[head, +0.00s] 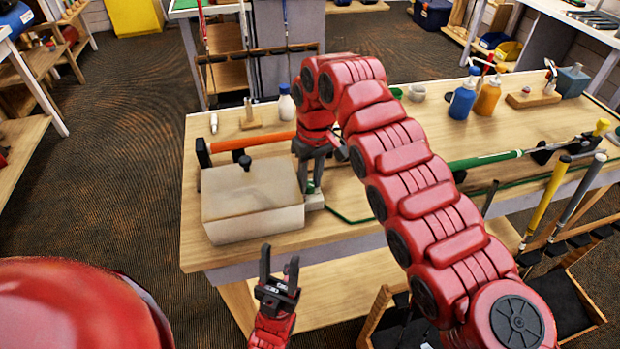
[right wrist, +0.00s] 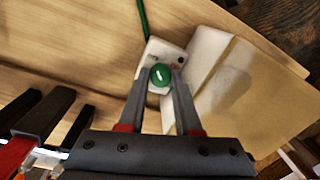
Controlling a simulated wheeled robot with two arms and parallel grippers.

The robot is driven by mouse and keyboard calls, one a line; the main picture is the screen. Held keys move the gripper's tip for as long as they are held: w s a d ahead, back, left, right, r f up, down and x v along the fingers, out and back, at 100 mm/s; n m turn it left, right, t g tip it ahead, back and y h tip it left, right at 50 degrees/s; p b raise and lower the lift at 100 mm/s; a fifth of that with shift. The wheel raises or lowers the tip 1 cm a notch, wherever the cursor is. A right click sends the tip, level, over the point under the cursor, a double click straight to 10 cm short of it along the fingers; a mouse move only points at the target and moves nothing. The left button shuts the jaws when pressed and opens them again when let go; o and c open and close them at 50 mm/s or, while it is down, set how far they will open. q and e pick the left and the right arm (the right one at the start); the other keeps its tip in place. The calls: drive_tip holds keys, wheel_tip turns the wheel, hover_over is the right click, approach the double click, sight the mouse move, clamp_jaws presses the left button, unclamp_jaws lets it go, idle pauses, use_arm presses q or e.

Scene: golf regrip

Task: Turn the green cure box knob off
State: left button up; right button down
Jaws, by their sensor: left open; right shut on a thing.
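The cure box (head: 250,222) is a pale box with a dark knob on its lid, at the left front of the bench; its side also shows in the right wrist view (right wrist: 235,95). A small white control block (head: 314,202) stands against its right side. The green knob (right wrist: 160,75) with a white mark is on this block (right wrist: 156,50). My right gripper (right wrist: 160,82) points down and is shut on the green knob. In the head view my right gripper (head: 312,186) hides most of the knob. My left gripper (head: 279,272) is open and empty, in front of the bench.
An orange tube (head: 255,141) lies behind the box. A green-gripped club (head: 486,160) lies at the right. A white bottle (head: 286,104), a blue bottle (head: 462,100) and an orange bottle (head: 487,98) stand at the back. My right arm spans the bench's middle.

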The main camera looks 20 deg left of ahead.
drive_tip(key=c, duration=0.9)
unclamp_jaws()
